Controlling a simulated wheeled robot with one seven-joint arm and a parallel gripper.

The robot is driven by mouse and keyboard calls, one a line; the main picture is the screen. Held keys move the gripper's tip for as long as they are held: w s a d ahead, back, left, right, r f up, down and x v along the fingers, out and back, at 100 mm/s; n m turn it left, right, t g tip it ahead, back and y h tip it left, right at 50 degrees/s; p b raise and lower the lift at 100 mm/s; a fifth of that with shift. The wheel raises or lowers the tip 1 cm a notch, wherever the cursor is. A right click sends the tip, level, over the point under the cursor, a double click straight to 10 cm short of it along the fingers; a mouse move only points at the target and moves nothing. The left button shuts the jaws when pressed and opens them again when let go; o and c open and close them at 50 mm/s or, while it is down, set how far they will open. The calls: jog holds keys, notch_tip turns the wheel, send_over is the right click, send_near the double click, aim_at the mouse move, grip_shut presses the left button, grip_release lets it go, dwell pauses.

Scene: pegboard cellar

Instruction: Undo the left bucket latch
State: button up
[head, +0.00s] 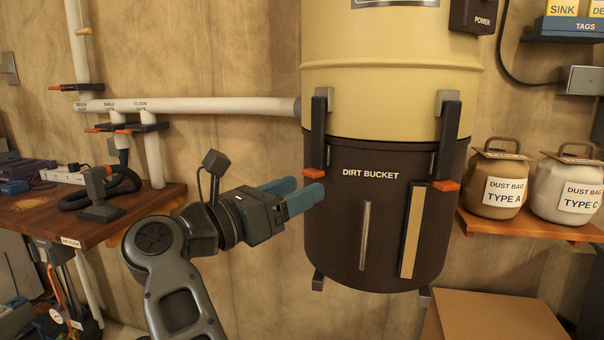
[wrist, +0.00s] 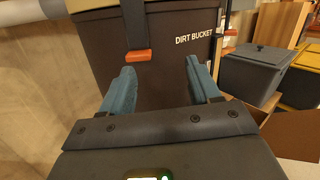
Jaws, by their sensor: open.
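The dark brown dirt bucket (head: 340,240) hangs below the tan drum (head: 385,100). The left bucket latch is a black strap (head: 318,130) with an orange tab (head: 314,173) at its lower end, lying over the seam. In the wrist view the orange tab (wrist: 138,56) lies ahead, between the fingers and nearer the left one. A matching right latch (head: 448,140) has its own orange tab (head: 446,185). My gripper (head: 300,191) is open and empty, its blue fingers just left of and slightly below the left tab. I cannot tell whether a fingertip touches the bucket.
A wooden bench (head: 60,215) with a hose and tools stands at left. White pipes (head: 200,105) run along the wall above my arm. Two dust bag jars (head: 498,190) sit on a shelf at right. A cardboard box (head: 500,315) is low at right.

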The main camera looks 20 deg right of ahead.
aim_at(307, 172)
jog(key=shift+m+y, duration=0.5)
jog(key=shift+y, duration=0.2)
jog(key=shift+w+d+r+p, duration=0.15)
jog(key=shift+w+d+r, duration=0.1)
jog(key=shift+w+d, duration=0.55)
jog(key=shift+w+d+r+p, duration=0.15)
jog(key=shift+w+d+r, duration=0.1)
jog(key=shift+w+d, duration=0.5)
jog(key=shift+w+d+r+p, duration=0.15)
jog(key=shift+w+d+r, duration=0.1)
jog(key=shift+w+d, duration=0.5)
jog(key=shift+c, duration=0.4)
grip_shut()
